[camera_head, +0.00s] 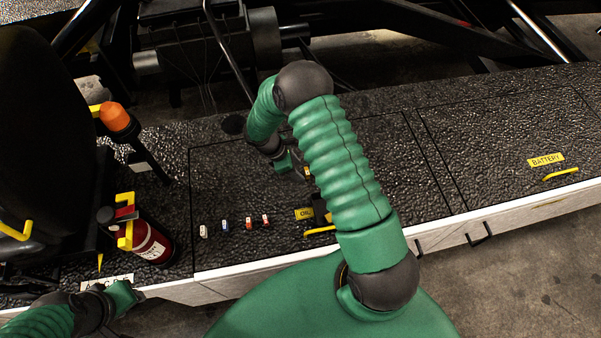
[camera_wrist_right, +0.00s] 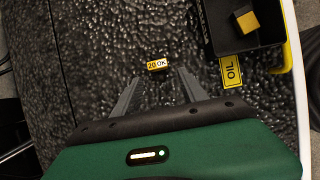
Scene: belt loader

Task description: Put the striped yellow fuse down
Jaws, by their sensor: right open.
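The striped yellow fuse (camera_wrist_right: 157,64), yellow and white with "20 OK" on it, lies on the black textured deck in the right wrist view. In the head view a small yellow bit of it (camera_head: 308,171) shows beside my right gripper (camera_head: 292,166), which is partly hidden by its own arm. In the right wrist view the right gripper (camera_wrist_right: 158,82) is open, its two fingers apart on either side of the line to the fuse, which shows just beyond the tips. My left gripper (camera_head: 124,296) is at the lower left; its jaws cannot be made out.
Several small fuses, white, blue (camera_head: 226,225) and red, stand on the deck. A black box (camera_wrist_right: 217,30) with a yellow block and an OIL label (camera_wrist_right: 232,70) is close by. A fire extinguisher (camera_head: 150,243) and an orange-topped post (camera_head: 115,117) stand left. The BATTERY side is clear.

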